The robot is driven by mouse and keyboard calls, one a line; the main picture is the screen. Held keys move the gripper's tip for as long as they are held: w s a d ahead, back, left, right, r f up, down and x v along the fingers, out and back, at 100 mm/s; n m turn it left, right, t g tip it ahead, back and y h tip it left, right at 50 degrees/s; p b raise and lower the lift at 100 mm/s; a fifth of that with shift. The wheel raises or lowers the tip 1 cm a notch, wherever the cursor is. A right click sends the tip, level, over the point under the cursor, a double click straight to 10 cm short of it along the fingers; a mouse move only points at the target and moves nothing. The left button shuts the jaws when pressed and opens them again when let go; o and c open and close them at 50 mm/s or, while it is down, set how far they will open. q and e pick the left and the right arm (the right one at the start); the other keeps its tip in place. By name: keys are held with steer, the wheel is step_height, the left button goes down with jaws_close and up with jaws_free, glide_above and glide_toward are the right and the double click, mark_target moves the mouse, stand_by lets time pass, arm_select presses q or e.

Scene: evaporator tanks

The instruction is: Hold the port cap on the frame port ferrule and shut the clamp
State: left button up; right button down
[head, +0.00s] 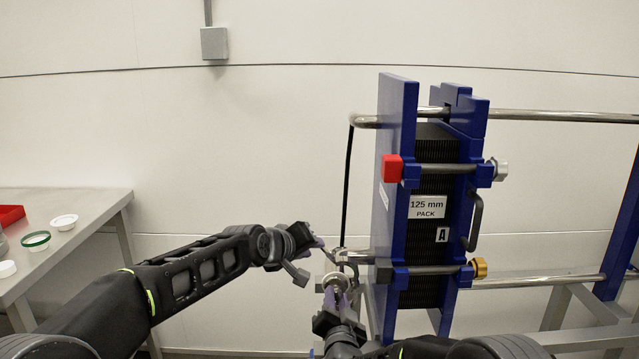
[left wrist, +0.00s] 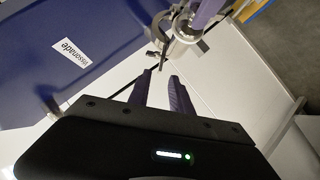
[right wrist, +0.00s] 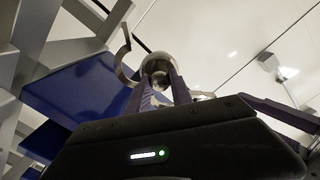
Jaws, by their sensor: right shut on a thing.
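The port cap is a small round steel disc; it shows at the tips of my right gripper (head: 340,293) in the head view and in the right wrist view (right wrist: 158,67). My right gripper is shut on it. The steel clamp (left wrist: 185,38) hangs around the port just by the cap, one curved half swung out (right wrist: 122,60), so it looks open. The frame port ferrule is mostly hidden behind the cap; I cannot tell whether they touch. My left gripper (head: 318,241) is up and left of the clamp.
The blue plate-pack frame (head: 395,190) stands right behind the port, with steel rails and a black hose (head: 347,190) close by. A steel table (head: 95,205) with a red tray (head: 10,214) and white lids is at the far left. Open space lies between table and frame.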

arm_select(q)
steer(key=shift+x, duration=3.75)
jaws_close()
